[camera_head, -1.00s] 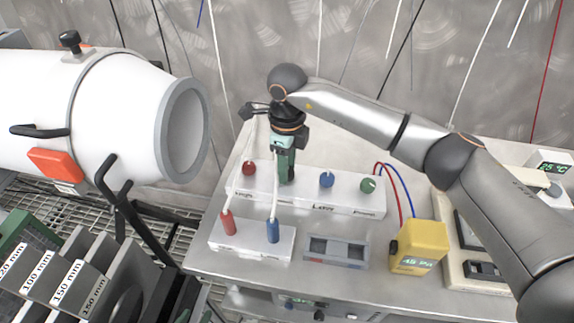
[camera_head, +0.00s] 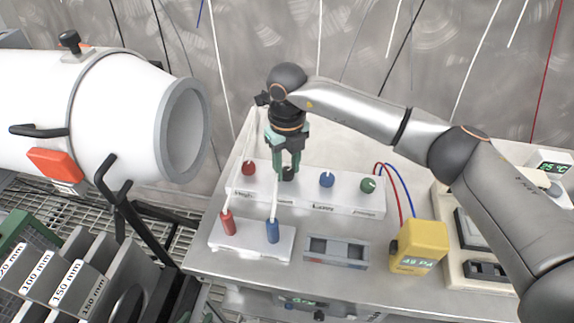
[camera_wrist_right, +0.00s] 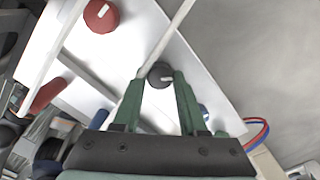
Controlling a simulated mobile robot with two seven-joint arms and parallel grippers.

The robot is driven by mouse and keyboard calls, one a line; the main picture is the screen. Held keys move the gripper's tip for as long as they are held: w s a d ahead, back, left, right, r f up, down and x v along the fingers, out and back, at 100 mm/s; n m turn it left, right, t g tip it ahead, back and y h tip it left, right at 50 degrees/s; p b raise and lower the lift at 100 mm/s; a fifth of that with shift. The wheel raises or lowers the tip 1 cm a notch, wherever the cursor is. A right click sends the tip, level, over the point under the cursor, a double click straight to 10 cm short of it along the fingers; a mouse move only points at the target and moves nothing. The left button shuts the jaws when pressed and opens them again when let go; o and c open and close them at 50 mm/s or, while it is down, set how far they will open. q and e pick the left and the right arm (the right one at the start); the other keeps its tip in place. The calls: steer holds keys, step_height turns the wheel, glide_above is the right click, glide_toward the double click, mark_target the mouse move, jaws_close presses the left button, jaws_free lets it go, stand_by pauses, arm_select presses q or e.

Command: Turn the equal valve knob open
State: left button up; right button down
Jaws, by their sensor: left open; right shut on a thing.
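The white valve block (camera_head: 345,201) carries a row of knobs: red (camera_head: 249,168), black (camera_head: 288,174), blue (camera_head: 326,180) and green (camera_head: 368,185). Its small labels are too blurred to read surely. My right gripper (camera_head: 289,170) points down, shut on the black knob, one finger on each side. In the right wrist view the black knob (camera_wrist_right: 160,75), with a pale pointer mark, sits between my fingertips (camera_wrist_right: 159,83); the red knob (camera_wrist_right: 101,15) is at upper left. The blue knob is partly hidden behind a finger there. My left gripper is not in view.
In front stand a white base (camera_head: 255,243) with red and blue plugs, a grey tray (camera_head: 336,250) and a yellow meter (camera_head: 418,246). Pale cables rise close to my right gripper. A large white cylinder (camera_head: 125,110) stands left; a wall is behind.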

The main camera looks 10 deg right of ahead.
mark_target(287, 171)
steer(key=m, duration=0.5)
steer(key=shift+m, duration=0.3)
steer(key=shift+r+m+p, duration=0.1)
steer(key=shift+m+p, duration=0.5)
steer(key=shift+m, duration=2.1)
steer(key=shift+c, duration=2.2)
jaws_free()
step_height(287, 171, up, 12)
steer(key=shift+r, duration=0.2)
steer(key=shift+s, duration=0.1)
